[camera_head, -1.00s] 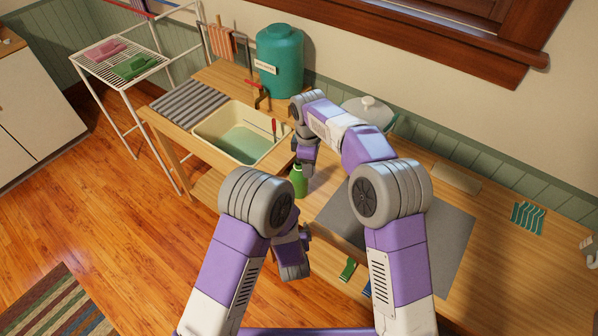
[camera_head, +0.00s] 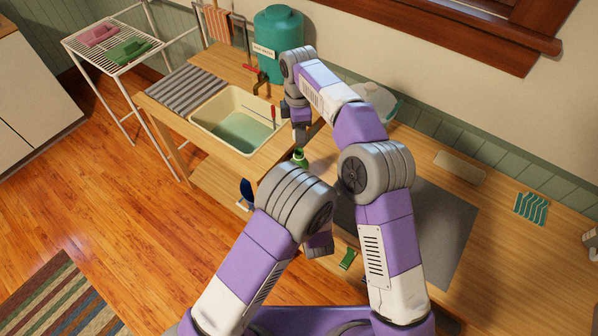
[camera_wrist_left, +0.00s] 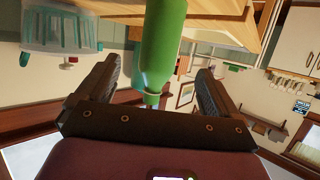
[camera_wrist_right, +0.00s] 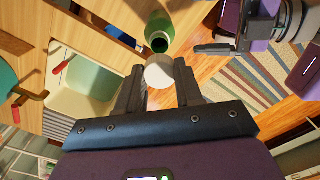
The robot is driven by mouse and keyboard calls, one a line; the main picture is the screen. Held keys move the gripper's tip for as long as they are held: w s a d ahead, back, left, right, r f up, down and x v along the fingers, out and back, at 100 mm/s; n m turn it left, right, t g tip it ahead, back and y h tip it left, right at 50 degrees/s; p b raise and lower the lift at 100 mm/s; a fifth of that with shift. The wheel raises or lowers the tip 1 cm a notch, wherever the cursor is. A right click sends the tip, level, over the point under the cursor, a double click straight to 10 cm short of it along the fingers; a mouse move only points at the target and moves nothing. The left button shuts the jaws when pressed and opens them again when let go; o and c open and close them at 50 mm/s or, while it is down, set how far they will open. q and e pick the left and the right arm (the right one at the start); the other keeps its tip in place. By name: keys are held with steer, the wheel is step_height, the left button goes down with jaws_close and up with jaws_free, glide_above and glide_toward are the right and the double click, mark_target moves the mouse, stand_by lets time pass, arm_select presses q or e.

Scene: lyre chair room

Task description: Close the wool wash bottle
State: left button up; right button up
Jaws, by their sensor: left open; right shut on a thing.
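The green wool wash bottle (camera_head: 299,158) stands upright at the table's front edge, right of the basin. In the right wrist view the bottle (camera_wrist_right: 158,30) shows a dark, open mouth. My right gripper (camera_head: 299,133) is above it; the right wrist view shows that gripper (camera_wrist_right: 160,88) shut on a whitish cap (camera_wrist_right: 160,72), apart from the bottle's mouth. My left gripper (camera_wrist_left: 150,85) is open; in the left wrist view the bottle (camera_wrist_left: 163,45) appears ahead between its fingers, not gripped. In the head view my left gripper is mostly hidden by my arm.
The basin (camera_head: 205,108) holds water left of the bottle. A teal water tank (camera_head: 278,45) stands behind it. A grey mat (camera_head: 452,235) and a green clip-like object (camera_head: 347,259) lie to the right. A blue object (camera_head: 247,192) shows by the table's front.

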mark_target(299, 152)
arm_select(q)
steer(key=x, duration=1)
steer(key=shift+w+f, duration=0.1)
steer(key=c, duration=1.5)
arm_select(e)
steer(key=shift+f, duration=2.5)
steer(key=shift+f, duration=0.1)
steer(key=shift+f, duration=0.8)
steer(key=shift+f, duration=0.55)
